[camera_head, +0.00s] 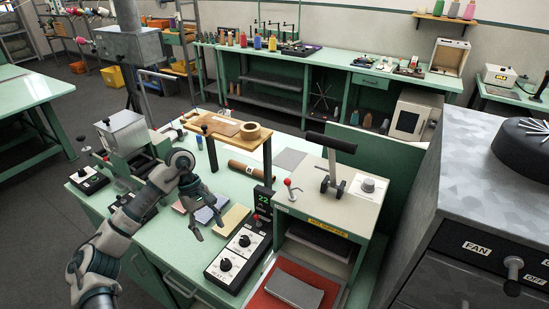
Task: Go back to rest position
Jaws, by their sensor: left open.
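My left gripper (208,225) is in the middle of the picture, at the end of my grey arm that rises from the lower left. Its fingers are apart, point down and hold nothing. It hangs over the green workbench (180,254), in front of several small coloured pads (235,218) and to the left of a control box with black knobs (238,255). I cannot tell its exact height above the bench. My right gripper is not in view.
A press with a black lever handle (331,142) and a red lower bed (268,302) stands to the right. A wooden shelf (226,133) holds a tape roll behind the gripper. A grey machine with a FAN label (477,248) fills the right edge.

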